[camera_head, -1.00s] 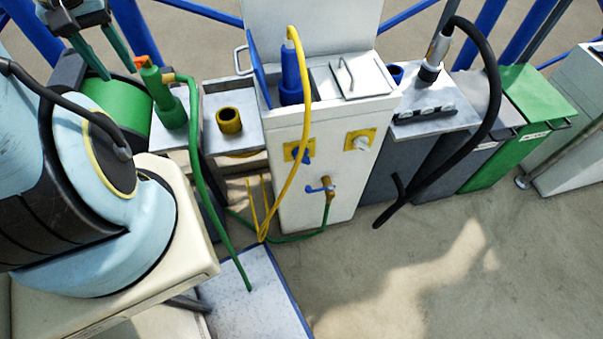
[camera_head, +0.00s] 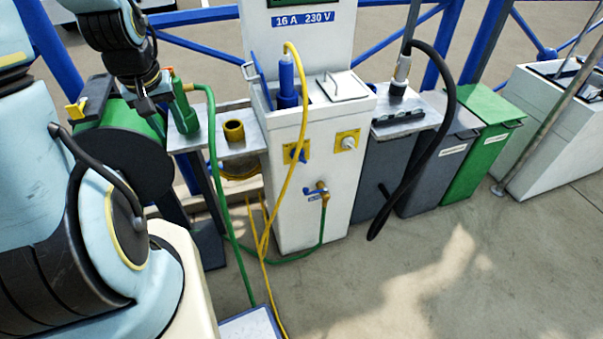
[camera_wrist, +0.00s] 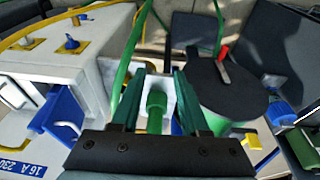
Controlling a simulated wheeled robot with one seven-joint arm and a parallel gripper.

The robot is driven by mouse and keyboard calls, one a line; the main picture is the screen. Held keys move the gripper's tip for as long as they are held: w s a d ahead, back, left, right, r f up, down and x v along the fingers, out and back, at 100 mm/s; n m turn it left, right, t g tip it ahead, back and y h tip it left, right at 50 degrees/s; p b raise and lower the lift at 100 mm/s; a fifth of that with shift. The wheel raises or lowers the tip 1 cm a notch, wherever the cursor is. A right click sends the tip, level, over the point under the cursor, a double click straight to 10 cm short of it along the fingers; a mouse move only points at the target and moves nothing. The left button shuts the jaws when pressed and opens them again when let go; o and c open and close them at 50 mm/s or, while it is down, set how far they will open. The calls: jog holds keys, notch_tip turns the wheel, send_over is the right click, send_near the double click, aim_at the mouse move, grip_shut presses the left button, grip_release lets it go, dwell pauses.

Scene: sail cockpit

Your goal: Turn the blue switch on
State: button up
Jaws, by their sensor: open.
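The blue switch (camera_head: 297,155) sits on a yellow plate on the front of the white pedestal (camera_head: 325,165). It also shows in the wrist view (camera_wrist: 70,43) at the upper left, tilted on its plate; whether it is on or off I cannot tell. I see no contact with the switch.
A white switch (camera_head: 348,142) on a yellow plate is right of the blue one. A blue-handled tap (camera_head: 318,191) is below. A yellow hose (camera_head: 292,165) hangs close by the blue switch. Green hose (camera_head: 212,150) and green reel (camera_head: 105,135) are left. Floor right is clear.

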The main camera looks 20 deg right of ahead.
jog(key=w+d+f+t+h+b, duration=0.1)
jog(key=d+f+h+b, duration=0.1)
jog(key=d+f+b, duration=0.35)
jog(key=w+d+f+h+b, duration=0.2)
jog(key=d+f, duration=0.5)
jog(key=f, duration=0.3)
jog(key=n+h+b, duration=0.2)
jog(key=h+b, duration=0.2)
send_near(298, 159)
jog(key=p+x, duration=0.1)
jog(key=x, duration=0.9)
jog(key=shift+w+d+f, duration=0.1)
jog(key=shift+d+f, duration=0.05)
jog(key=shift+f, duration=0.05)
grip_shut()
